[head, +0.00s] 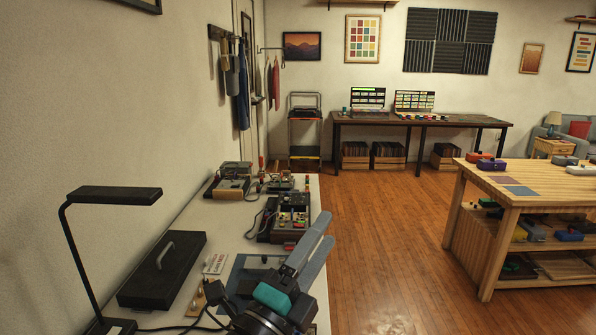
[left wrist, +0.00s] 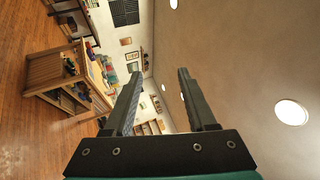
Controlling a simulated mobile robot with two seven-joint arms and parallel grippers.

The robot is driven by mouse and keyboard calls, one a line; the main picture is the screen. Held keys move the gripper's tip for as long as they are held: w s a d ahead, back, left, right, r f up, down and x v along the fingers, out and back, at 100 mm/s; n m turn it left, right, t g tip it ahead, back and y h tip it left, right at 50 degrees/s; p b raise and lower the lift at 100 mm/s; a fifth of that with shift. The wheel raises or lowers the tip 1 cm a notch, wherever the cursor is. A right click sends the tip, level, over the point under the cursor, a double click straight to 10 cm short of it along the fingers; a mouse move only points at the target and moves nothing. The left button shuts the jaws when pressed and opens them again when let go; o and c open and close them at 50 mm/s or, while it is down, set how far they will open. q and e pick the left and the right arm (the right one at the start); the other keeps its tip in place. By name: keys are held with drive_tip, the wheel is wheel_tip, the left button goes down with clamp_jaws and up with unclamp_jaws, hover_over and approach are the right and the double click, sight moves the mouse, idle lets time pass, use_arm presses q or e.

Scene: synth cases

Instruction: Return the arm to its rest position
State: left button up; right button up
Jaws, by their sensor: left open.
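My left gripper (head: 322,238) comes up from the bottom of the head view, over the near right part of the white bench. Its two grey fingers point up and away. In the left wrist view the fingers of my left gripper (left wrist: 159,78) stand wide apart with nothing between them, so it is open and empty. Beyond them show the wall and ceiling of the room, tilted sideways. My right gripper is in neither view.
The white bench (head: 228,238) holds a black desk lamp (head: 115,194), a black case (head: 163,267), a blue mat (head: 240,284) and several electronic boxes. A wooden table (head: 545,195) stands at right. The wood floor (head: 390,220) between is clear.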

use_arm(q)
drive_tip(key=s+a+f+n+g+y, duration=0.3)
drive_tip(key=a+f+n+y, duration=0.3)
drive_tip(key=a+f+n, duration=0.4)
drive_tip(key=s+a+f+n+g+y, duration=0.35)
drive_tip(key=a+f+n+y, duration=0.2)
drive_tip(key=f+n, duration=0.4)
drive_tip(key=s+a+f+n+g, duration=0.2)
drive_tip(key=s+f+g, duration=0.2)
drive_tip(key=s+f, duration=0.3)
drive_tip(key=s+a+f+n+g, duration=0.2)
drive_tip(key=s+f+g, duration=0.25)
drive_tip(key=s, duration=0.55)
wheel_tip(320, 180, down, 22)
drive_tip(key=s+g, duration=0.1)
drive_tip(key=s+a+f+g, duration=0.1)
drive_tip(key=s+a+f, duration=0.1)
drive_tip(key=s+f, duration=1.2)
drive_tip(key=shift+s+a+y, duration=0.2)
drive_tip(key=shift+s+y, duration=0.25)
drive_tip(key=shift+s, duration=0.5)
drive_tip(key=shift+f+m, duration=0.1)
drive_tip(key=shift+m, duration=0.15)
drive_tip(key=shift+c, duration=0.4)
